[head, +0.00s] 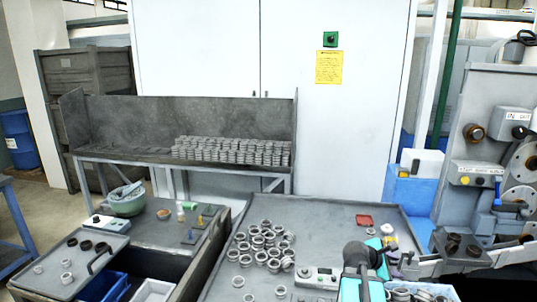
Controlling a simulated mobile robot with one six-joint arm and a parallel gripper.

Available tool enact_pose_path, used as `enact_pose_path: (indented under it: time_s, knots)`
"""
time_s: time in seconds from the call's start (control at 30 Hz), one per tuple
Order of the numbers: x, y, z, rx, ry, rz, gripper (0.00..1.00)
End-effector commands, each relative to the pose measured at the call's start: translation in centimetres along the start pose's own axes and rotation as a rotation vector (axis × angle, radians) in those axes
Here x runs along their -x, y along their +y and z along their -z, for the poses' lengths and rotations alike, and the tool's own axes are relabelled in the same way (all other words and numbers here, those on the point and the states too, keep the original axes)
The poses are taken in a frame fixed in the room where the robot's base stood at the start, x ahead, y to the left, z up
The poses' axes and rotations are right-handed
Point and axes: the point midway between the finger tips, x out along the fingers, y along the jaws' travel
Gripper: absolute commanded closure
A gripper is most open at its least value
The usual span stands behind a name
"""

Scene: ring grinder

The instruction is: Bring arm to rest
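My arm shows at the bottom of the head view, right of centre, as teal and black joint parts above the near right part of the table. Its end is not clearly visible, and I cannot make out my gripper or its fingers. Several loose metal rings (262,243) lie on the grey tray table (325,215) to the left of the arm. A small grey control box (318,278) sits close beside the arm on its left.
A grey machine (478,120) stands close on the right. A red dish (364,219) and small bottles lie beyond the arm. A rack of stacked rings (232,150) stands at the back. A side table with a green bowl (127,205) is on the left.

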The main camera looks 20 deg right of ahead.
Motion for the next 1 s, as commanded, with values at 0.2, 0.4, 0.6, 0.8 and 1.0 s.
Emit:
enact_pose_path:
  time_s: [0.2, 0.4, 0.6, 0.8, 1.0]
  knots:
    - [3.2, -2.0, 10.6, -0.203, 0.174, 0.074, 0.63]
    - [7.1, -4.9, 19.4, -0.377, 0.306, 0.188, 0.63]
    - [11.7, -8.7, 27.4, -0.531, 0.403, 0.341, 0.63]
    - [17.0, -13.3, 34.2, -0.664, 0.456, 0.523, 0.63]
    - [22.0, -18.1, 39.3, -0.766, 0.461, 0.699, 0.63]
